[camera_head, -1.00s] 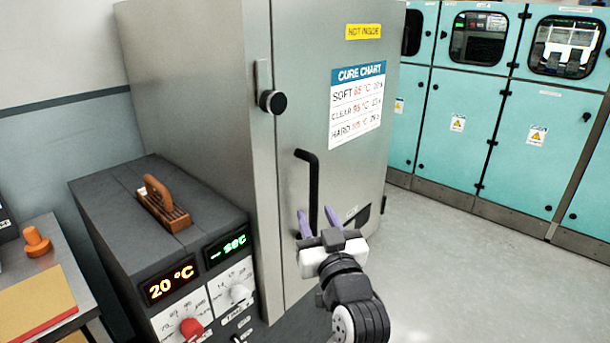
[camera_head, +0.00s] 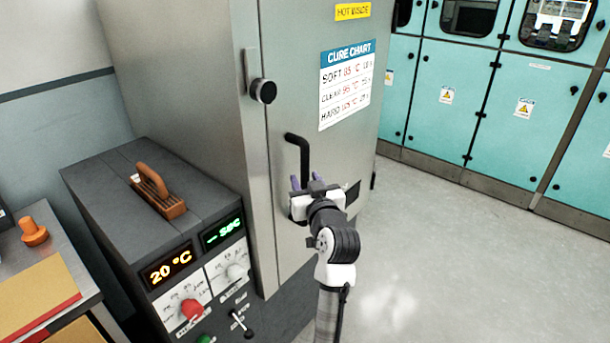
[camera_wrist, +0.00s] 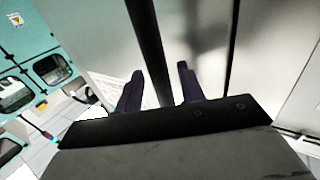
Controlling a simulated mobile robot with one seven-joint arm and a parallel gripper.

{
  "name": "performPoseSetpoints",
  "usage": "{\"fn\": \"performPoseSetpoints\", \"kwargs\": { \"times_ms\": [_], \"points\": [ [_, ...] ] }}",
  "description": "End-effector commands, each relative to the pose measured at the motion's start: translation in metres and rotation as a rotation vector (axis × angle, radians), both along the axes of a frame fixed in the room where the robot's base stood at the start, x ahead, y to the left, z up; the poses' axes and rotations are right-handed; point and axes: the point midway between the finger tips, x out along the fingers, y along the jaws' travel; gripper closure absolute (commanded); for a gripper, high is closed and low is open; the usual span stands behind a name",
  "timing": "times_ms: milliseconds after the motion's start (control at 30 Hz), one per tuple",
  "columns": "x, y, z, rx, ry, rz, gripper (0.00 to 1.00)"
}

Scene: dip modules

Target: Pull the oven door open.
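The oven door (camera_head: 352,55) is a tall grey metal panel with a cure chart on it, and it looks closed against the oven body. Its handle (camera_head: 304,158) is a black vertical bar near the door's left edge. My gripper (camera_head: 304,184) is at the lower part of the handle, hiding its bottom end. In the wrist view the two dark purple fingers (camera_wrist: 158,85) stand apart, and the black handle bar (camera_wrist: 150,40) runs up between them. The fingers show gaps to the bar; I cannot tell how deep it sits between them.
A control box (camera_head: 130,185) with displays and knobs stands left of the door, with a brown-handled block (camera_head: 158,195) on top. A round black latch knob (camera_head: 263,91) is above the handle. Teal cabinets (camera_head: 520,110) line the back right. The floor (camera_head: 470,260) at right is clear.

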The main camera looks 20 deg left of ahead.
Motion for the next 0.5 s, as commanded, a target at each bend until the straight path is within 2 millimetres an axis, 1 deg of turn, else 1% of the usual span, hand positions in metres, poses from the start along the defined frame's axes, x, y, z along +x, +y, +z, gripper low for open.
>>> {"fn": "performPoseSetpoints", "kwargs": {
  "times_ms": [133,400,467,500],
  "points": [
    [0.007,0.0057,0.0,-0.001,0.001,0.001,0.61],
    [0.0078,0.0062,-0.0003,-0.001,-0.001,0.0,0.61],
    [0.0078,0.0062,-0.0003,-0.001,-0.001,0.0,0.68],
    [0.0077,0.0062,-0.0003,-0.001,-0.001,0.0,0.73]
  ]
}}
